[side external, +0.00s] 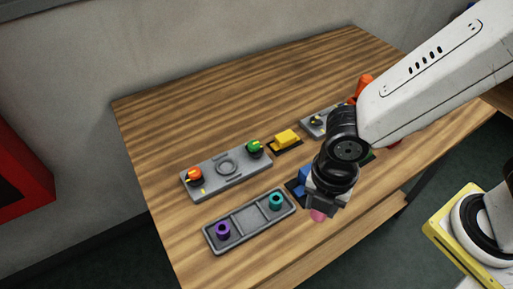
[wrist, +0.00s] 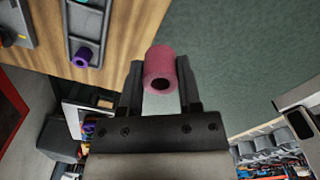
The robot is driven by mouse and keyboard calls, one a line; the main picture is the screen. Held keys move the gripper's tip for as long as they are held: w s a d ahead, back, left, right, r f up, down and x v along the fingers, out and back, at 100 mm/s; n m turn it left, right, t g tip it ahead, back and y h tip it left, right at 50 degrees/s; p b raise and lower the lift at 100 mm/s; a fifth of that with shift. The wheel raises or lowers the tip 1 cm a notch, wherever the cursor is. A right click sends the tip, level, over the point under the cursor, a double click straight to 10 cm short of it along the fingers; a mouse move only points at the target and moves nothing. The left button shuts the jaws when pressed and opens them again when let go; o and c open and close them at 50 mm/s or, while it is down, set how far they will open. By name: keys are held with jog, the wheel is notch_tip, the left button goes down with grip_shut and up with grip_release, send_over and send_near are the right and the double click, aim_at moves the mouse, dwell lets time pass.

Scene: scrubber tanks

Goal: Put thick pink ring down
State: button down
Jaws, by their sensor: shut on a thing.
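The thick pink ring (wrist: 160,66) is between the two fingers of my gripper (wrist: 160,85) in the wrist view, with its round hole facing the camera. My gripper is shut on it. In the side external view the ring (side external: 318,215) shows as a small pink patch below my gripper (side external: 325,203), near the table's front edge. The gripper hides most of it there. I cannot tell its exact height from these views. In the wrist view, green floor lies behind the ring.
A grey tray (side external: 241,224) left of my gripper holds a purple ring (side external: 223,230) and a teal ring (side external: 276,199), with empty middle compartments. Behind it is a grey plate (side external: 205,186) with orange and green knobs. A yellow block (side external: 286,138) and a blue block (side external: 299,187) are nearby. The table's back left is clear.

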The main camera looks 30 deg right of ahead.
jog(key=w+a+f, duration=0.4)
jog(key=w+a, duration=0.1)
jog(key=w, duration=0.2)
send_over(251, 218)
jog(key=s, duration=0.1)
jog(key=f, duration=0.4)
jog(key=shift+d+f, duration=0.3)
jog(key=shift+w+a+f, duration=0.2)
jog(key=shift+w+f, duration=0.05)
jog(key=shift+f, duration=0.15)
jog(key=shift+w+a+f, duration=0.15)
jog(key=shift+w+f, duration=0.1)
jog(key=shift+f, duration=1.55)
jog(key=shift+f, duration=0.15)
jog(key=shift+c, duration=1.4)
grip_release()
